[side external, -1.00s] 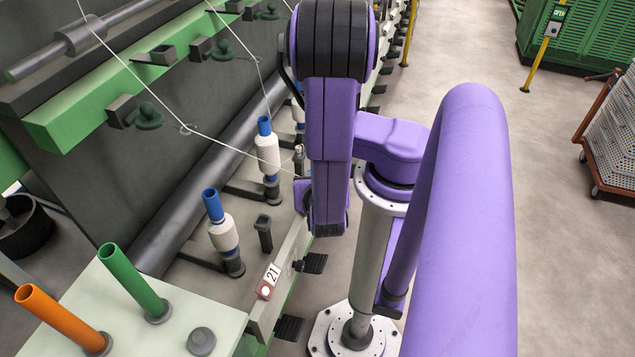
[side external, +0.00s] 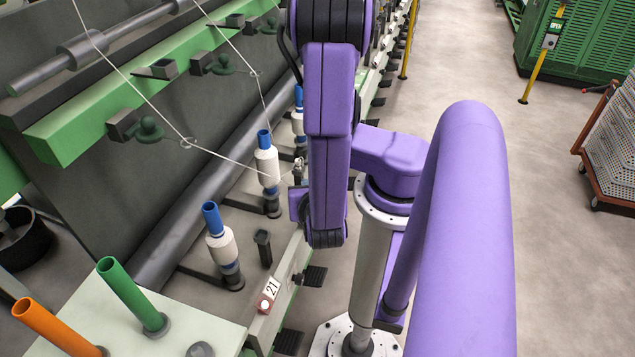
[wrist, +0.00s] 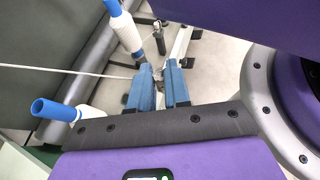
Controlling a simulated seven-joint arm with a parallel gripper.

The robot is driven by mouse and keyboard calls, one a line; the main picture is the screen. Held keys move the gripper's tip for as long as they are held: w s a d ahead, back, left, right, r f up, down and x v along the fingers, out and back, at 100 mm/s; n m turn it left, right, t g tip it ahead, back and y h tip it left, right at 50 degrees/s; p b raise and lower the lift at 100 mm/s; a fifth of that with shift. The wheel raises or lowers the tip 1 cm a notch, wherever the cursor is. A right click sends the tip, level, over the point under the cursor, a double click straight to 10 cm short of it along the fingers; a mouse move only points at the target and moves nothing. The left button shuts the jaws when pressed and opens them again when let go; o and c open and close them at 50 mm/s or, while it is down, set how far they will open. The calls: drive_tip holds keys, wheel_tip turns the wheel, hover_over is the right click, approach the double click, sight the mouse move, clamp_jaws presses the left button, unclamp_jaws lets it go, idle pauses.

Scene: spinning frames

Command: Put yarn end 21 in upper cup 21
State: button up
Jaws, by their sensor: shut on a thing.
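The yarn (side external: 225,158) is a thin white strand that comes down from the top left, passes a wire ring, and runs right toward my gripper. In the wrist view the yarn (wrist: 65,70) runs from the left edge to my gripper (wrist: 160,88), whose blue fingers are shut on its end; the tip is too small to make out. In the side view the fingers are mostly hidden by my arm. A plate marked 21 (side external: 270,290) is on the lower rail.
White bobbins with blue tubes (side external: 222,248) stand on spindles below the yarn. A small dark lower cup (side external: 263,247) stands near the plate. Green (side external: 130,292) and orange (side external: 55,325) tubes stand at the front left.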

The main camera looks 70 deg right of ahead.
drive_tip(key=w+a+r+n+t+y, duration=0.2)
drive_tip(key=w+a+r+n+t, duration=0.15)
drive_tip(key=w+a, duration=0.5)
drive_tip(key=w+a+r+n+t+y, duration=0.2)
drive_tip(key=w+a+r+n+y, duration=0.15)
drive_tip(key=w+r, duration=0.45)
drive_tip(key=w+d+r+n, duration=0.1)
drive_tip(key=w+d+r, duration=0.25)
drive_tip(key=r, duration=0.35)
drive_tip(key=w+d+r, duration=0.3)
drive_tip(key=d+r, duration=0.2)
drive_tip(key=r, duration=0.2)
drive_tip(key=w+d+r+n, duration=0.1)
drive_tip(key=w+d+r, duration=0.3)
drive_tip(key=r, duration=0.3)
drive_tip(key=shift+t+y, duration=0.35)
drive_tip(key=shift+y, duration=0.1)
drive_tip(key=shift+s+f, duration=0.15)
drive_tip(key=shift+f, duration=3.35)
drive_tip(key=shift+f, duration=0.1)
